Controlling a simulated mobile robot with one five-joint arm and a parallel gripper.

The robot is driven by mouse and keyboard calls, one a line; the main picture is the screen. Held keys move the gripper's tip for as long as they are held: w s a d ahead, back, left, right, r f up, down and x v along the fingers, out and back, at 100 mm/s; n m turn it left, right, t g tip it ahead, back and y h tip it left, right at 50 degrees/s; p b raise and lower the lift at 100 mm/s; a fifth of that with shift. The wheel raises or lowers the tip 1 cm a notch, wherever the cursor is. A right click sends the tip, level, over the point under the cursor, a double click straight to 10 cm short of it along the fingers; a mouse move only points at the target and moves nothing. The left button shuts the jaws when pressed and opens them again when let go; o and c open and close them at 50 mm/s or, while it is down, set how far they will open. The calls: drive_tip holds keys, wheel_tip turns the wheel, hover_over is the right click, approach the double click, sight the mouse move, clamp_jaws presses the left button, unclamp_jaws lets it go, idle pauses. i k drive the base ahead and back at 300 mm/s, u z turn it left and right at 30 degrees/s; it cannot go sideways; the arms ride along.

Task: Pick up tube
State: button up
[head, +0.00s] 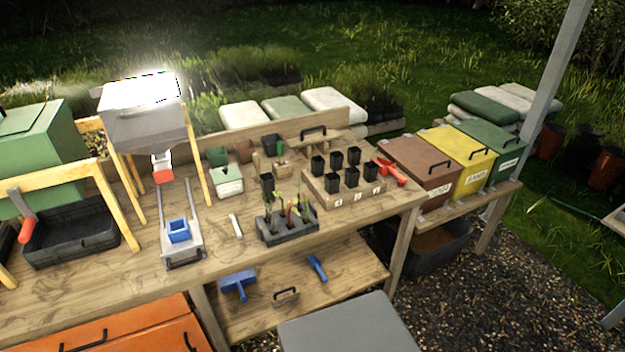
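Several black square tube pots stand upright in a numbered wooden rack (357,200) on the bench; one front tube (351,176) is near its middle. Another black tube (267,185) stands left of the rack, behind a dark tray (289,232) of seedlings. I cannot tell which tube the task means. A small white stick-like object (235,226) lies left of the tray. My gripper is not in view.
A blue cup (178,231) sits on a metal slide under a grey hopper (143,115). A red tool (392,173) lies right of the rack. Brown, yellow (457,153) and green bins stand at right. Blue tools (238,285) lie on the lower shelf.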

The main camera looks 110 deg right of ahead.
sight(268, 188)
drive_tip(key=k, duration=1.7)
drive_tip(key=z, duration=0.8)
drive_tip(key=i, duration=0.7)
drive_tip(key=u, duration=0.1)
